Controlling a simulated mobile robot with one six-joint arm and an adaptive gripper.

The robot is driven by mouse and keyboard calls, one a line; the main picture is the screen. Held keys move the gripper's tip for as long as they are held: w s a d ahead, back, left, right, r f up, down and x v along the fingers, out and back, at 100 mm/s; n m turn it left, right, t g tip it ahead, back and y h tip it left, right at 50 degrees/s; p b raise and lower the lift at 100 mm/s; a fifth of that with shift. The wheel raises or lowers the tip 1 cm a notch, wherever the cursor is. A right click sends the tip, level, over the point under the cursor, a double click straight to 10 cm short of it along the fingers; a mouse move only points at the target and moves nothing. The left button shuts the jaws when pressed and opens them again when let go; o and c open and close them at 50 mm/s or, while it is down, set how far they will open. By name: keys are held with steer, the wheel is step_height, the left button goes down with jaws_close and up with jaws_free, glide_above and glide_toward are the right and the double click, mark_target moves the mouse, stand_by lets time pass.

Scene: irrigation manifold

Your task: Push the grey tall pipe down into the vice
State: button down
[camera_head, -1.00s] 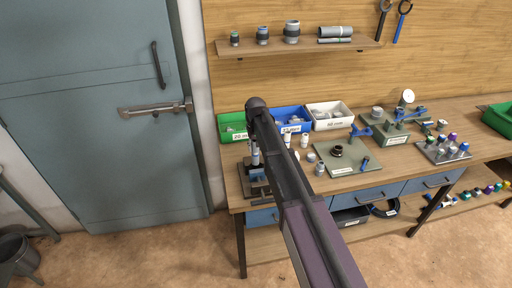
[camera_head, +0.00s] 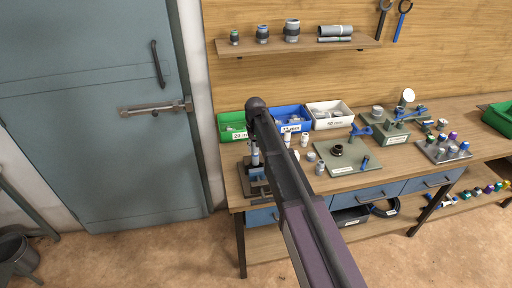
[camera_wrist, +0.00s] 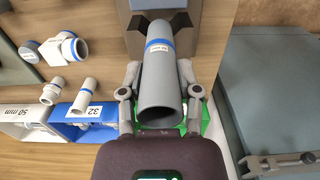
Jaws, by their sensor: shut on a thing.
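The grey tall pipe (camera_wrist: 160,85) has a blue band and a white label near its far end and fills the middle of the wrist view, its open end towards the camera. My gripper (camera_wrist: 159,76) is shut on it, one finger on each side. The pipe's far end meets the vice (camera_wrist: 134,36), a dark grey block at the top; how deep it sits is hidden. In the head view the vice (camera_head: 257,188) is at the bench's left end. The pipe (camera_head: 255,158) shows there as a small upright piece, and my arm hides most of the gripper.
Green (camera_head: 231,125), blue (camera_head: 291,117) and white (camera_head: 330,115) bins stand along the bench back. Loose white fittings (camera_head: 304,139) and a green-grey fixture plate (camera_head: 343,168) lie right of my arm. A blue-grey door (camera_head: 100,130) is left of the bench.

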mark_target(255, 158)
steer(key=shift+f+b, duration=3.1)
steer(key=shift+f, duration=0.05)
stand_by(3.8)
steer(key=shift+c, duration=1.1)
jaws_free()
steer(key=shift+o, duration=1.1)
